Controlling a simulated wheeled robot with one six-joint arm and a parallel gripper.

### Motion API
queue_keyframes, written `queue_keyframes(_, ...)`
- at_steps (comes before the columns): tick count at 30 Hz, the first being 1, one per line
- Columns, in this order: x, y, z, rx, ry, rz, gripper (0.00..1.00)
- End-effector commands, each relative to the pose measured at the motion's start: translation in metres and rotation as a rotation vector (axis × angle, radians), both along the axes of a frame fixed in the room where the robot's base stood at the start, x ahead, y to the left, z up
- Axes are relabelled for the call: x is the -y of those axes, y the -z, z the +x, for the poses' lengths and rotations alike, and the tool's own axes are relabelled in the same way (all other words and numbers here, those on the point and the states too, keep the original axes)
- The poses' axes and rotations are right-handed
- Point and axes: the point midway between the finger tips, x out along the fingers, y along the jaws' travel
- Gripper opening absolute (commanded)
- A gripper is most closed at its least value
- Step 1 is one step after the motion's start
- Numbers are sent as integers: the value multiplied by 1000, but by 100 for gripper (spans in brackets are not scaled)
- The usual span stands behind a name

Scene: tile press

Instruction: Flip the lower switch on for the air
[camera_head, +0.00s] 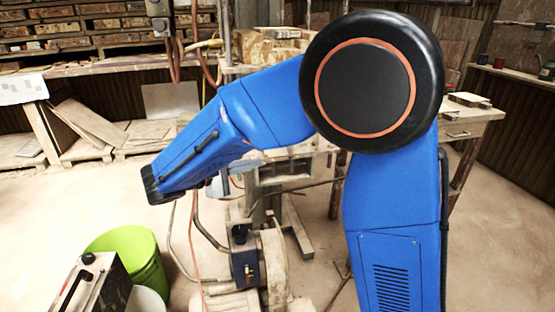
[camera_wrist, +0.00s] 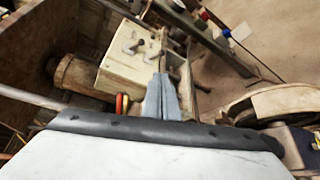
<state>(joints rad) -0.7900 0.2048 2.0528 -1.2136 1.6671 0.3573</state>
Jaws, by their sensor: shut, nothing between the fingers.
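In the wrist view, my gripper (camera_wrist: 163,80) is shut and empty, its two grey fingers side by side. Their tips overlap a cream box (camera_wrist: 130,70) carrying several grey levers, one lever (camera_wrist: 131,46) standing left of the fingertips. Whether the fingers touch the box or a lever I cannot tell. In the head view my gripper (camera_head: 250,163) shows as a grey shape beyond my blue arm. A dark blue box (camera_head: 244,266) with small controls sits on a machine low in the middle. I cannot tell which control is the lower switch for the air, nor its position.
A red and an orange loop (camera_wrist: 122,105) show beside the cream box. A green bucket (camera_head: 131,255) and a dark-topped case (camera_head: 92,285) stand at lower left. A workbench (camera_head: 470,125) is behind my arm. Hoses hang near the machine. Open floor (camera_head: 500,225) lies at right.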

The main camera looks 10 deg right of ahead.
Motion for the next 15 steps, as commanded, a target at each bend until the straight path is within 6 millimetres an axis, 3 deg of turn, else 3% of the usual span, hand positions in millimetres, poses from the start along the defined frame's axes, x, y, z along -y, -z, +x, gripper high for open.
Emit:
queue_keyframes(8,7,2,3,0,1,0,0)
queue_keyframes(15,37,9,18,-1,4,0,0)
